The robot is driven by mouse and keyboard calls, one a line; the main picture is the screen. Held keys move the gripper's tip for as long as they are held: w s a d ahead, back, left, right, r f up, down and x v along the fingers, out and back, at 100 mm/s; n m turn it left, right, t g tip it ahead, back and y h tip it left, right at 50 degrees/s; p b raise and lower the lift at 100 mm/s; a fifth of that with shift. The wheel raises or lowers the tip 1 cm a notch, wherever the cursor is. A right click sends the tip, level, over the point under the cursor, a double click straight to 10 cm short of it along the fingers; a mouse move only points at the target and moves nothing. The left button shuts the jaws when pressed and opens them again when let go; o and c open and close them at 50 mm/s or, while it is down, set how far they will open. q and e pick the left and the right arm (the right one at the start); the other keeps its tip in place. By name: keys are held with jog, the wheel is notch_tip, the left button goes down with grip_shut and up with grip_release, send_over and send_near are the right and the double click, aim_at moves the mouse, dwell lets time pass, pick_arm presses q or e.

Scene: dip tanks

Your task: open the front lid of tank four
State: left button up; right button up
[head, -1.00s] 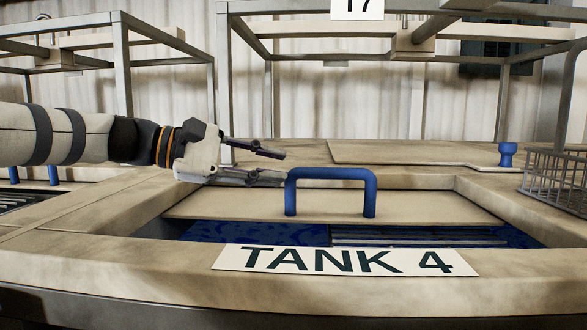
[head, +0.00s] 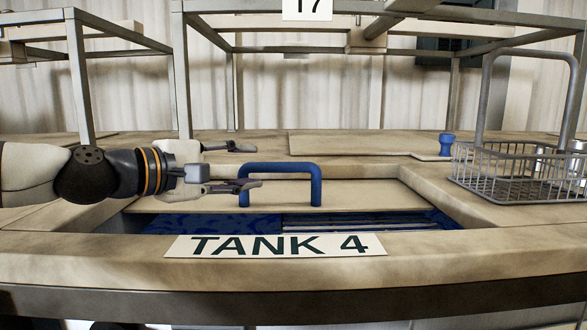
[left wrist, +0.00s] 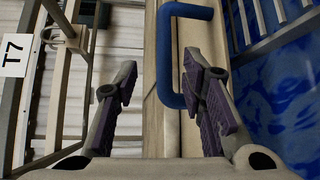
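Tank four has a white label (head: 275,246) on its front rim. Its front lid (head: 370,194) is a beige panel, with blue liquid (head: 215,226) showing in a gap before it. A blue arched handle (head: 280,168) stands on the lid; it also shows in the left wrist view (left wrist: 166,60). My left gripper (head: 249,166) is open at the handle's left end, its lower finger overlapping the left leg. In the left wrist view the handle's bar lies between my open fingers (left wrist: 160,72); I cannot tell whether they touch it. My right gripper is out of view.
A wire basket (head: 515,185) with a tall hoop stands on the right rim. Behind the front lid lies another panel (head: 355,145) with a blue knob (head: 447,144) near its right end. Metal frames (head: 187,90) rise behind the tank.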

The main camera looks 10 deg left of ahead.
aim_at(273, 170)
pick_arm(q)
jog(key=x, duration=0.2)
jog(key=b+x, duration=0.1)
jog(key=x, duration=0.2)
jog(key=f+x, duration=0.1)
jog(key=x, duration=0.2)
jog(key=shift+w, duration=0.1)
jog(key=shift+w+d+r, duration=0.15)
jog(key=shift+w+d, duration=0.1)
jog(key=shift+w, duration=0.2)
grip_shut()
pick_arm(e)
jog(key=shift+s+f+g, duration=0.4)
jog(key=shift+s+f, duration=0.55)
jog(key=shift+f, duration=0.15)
